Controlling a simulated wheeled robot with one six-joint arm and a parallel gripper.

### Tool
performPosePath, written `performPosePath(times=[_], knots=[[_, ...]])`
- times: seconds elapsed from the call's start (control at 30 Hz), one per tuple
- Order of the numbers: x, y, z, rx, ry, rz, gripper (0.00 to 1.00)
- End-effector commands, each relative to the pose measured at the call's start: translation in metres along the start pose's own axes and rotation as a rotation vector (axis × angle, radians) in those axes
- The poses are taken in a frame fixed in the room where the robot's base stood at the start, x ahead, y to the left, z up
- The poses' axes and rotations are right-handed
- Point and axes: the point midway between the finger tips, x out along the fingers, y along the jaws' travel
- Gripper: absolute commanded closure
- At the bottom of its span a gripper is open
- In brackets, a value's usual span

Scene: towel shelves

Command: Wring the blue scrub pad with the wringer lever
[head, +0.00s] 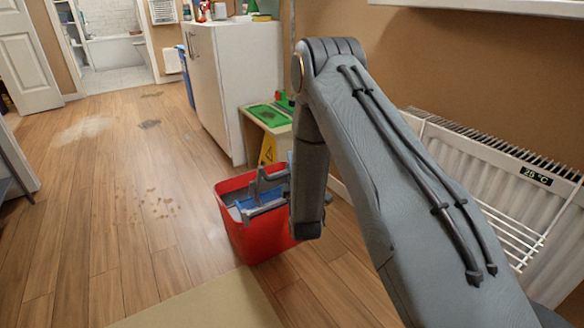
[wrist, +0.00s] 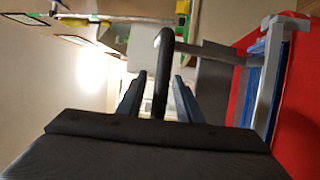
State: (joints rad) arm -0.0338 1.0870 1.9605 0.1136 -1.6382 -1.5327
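The red bucket (head: 262,240) stands on the wooden floor with a grey wringer (head: 262,186) across its top. The blue scrub pad (head: 257,202) shows inside the wringer, partly covered by its grey parts. Blue material (wrist: 247,95) also shows beside the wringer frame in the wrist view. The dark wringer lever handle (wrist: 161,75) stands between the fingers of my gripper (wrist: 160,82), with a visible gap on each side. The gripper is open around the handle. In the head view my own arm hides the gripper and part of the bucket's right side.
A white cabinet (head: 236,85) and a low table with a green tray (head: 269,115) stand behind the bucket. A yellow wet-floor sign (head: 268,150) is close behind it. A white radiator (head: 500,190) lines the right wall. Open floor with dirt spots (head: 158,203) lies left.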

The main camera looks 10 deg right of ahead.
Motion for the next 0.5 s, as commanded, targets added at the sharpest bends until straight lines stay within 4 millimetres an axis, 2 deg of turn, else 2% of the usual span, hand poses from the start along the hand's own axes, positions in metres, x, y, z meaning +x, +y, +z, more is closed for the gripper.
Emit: performPosePath(times=[0.33, 0.5], knots=[[0.0056, 0.0003, 0.0, 0.0, 0.0, -0.001, 0.67], [0.0054, 0.0002, 0.0, 0.0, 0.0, -0.001, 0.94]])
